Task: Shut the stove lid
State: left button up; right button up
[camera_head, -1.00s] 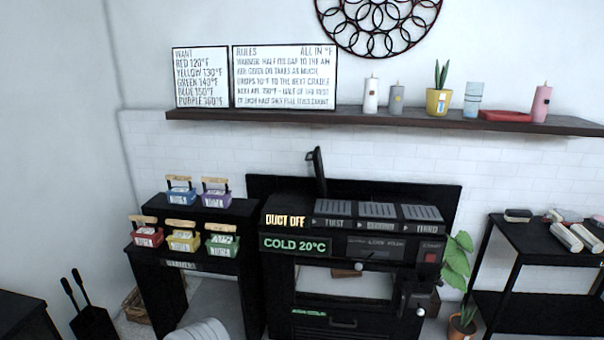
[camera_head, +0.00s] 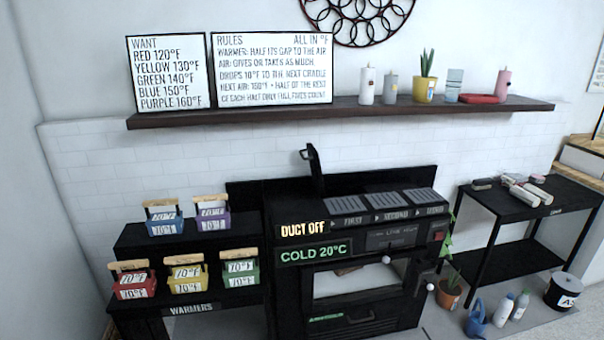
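The black stove (camera_head: 345,250) stands against the white tiled wall. Its panel reads "DUCT OFF", and below that "COLD 20°C" in green. A narrow black piece with a hooked top, apparently the stove lid (camera_head: 315,172), stands up from the left part of the stove top. It is seen nearly edge-on and looks raised. The front has a pale window (camera_head: 355,280). Neither of my grippers is in view.
Black stepped warmers (camera_head: 190,308) at left hold several coloured crates reading 70°F. A dark shelf (camera_head: 340,112) with candles and a plant hangs above. A black side table (camera_head: 530,205) stands at right, with a potted plant, bottles and a bucket (camera_head: 563,291) on the floor.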

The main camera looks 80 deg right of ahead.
aim_at(312, 157)
jog(key=z, duration=3.1)
jog(key=k, duration=0.4)
jog(key=z, duration=0.45)
jog(key=i, duration=1.7)
jog(key=u, duration=1.2)
